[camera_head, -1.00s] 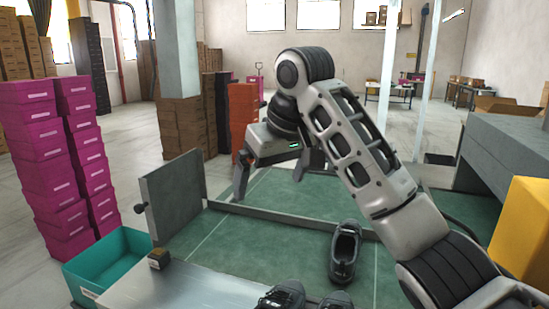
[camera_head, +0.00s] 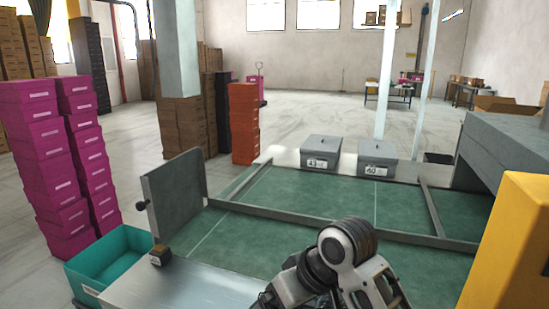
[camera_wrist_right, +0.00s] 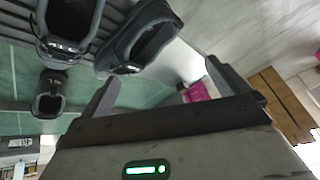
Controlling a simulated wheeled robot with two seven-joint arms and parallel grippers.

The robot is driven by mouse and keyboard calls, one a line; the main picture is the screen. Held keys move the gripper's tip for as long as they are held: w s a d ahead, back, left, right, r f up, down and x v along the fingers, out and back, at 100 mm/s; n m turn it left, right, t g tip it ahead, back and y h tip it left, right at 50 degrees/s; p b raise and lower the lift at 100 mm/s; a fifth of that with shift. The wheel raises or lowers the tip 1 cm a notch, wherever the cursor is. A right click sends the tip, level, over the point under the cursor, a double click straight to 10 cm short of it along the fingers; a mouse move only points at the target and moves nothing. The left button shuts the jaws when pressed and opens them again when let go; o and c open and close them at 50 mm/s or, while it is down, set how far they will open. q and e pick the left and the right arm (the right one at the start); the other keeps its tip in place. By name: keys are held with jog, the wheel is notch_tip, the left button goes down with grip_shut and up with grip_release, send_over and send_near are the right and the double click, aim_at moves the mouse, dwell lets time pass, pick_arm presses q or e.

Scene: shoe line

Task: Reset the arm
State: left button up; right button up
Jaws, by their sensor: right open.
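My right arm (camera_head: 345,262) is folded low at the bottom centre of the head view, over the near part of the green table. My right gripper (camera_wrist_right: 162,80) is open in the right wrist view, with its two fingers spread and nothing between them. Two dark shoes, one at the upper left (camera_wrist_right: 68,22) and one beside it (camera_wrist_right: 140,38), show close to the camera there. A third dark shoe (camera_wrist_right: 48,95) lies farther off on the green surface. The shoes are hidden in the head view. My left gripper is not in view.
The green table (camera_head: 290,245) has raised grey rails. Grey lidded boxes (camera_head: 321,152) (camera_head: 377,160) stand at its far edge. A teal bin (camera_head: 110,262) and stacked magenta boxes (camera_head: 65,165) are at left. A yellow block (camera_head: 510,240) and grey housing (camera_head: 510,150) are at right.

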jog(key=s+d+f+m+h, duration=0.2)
jog(key=s+d+f+m, duration=0.1)
jog(key=s+d+f, duration=0.8)
jog(key=s+d+f+m+h, duration=0.25)
jog(key=s+d, duration=0.55)
jog(key=s, duration=0.4)
jog(key=w+a+f+t+y, duration=0.1)
jog(key=w+a+f+t, duration=0.1)
jog(key=f, duration=0.3)
jog(key=w+a+f+n+t+y, duration=0.1)
jog(key=w+a+f+t, duration=0.2)
jog(key=f+t, duration=0.1)
jog(key=shift+w+a+f+t, duration=0.15)
jog(key=shift+w+f+t, duration=0.25)
jog(key=shift+f, duration=0.15)
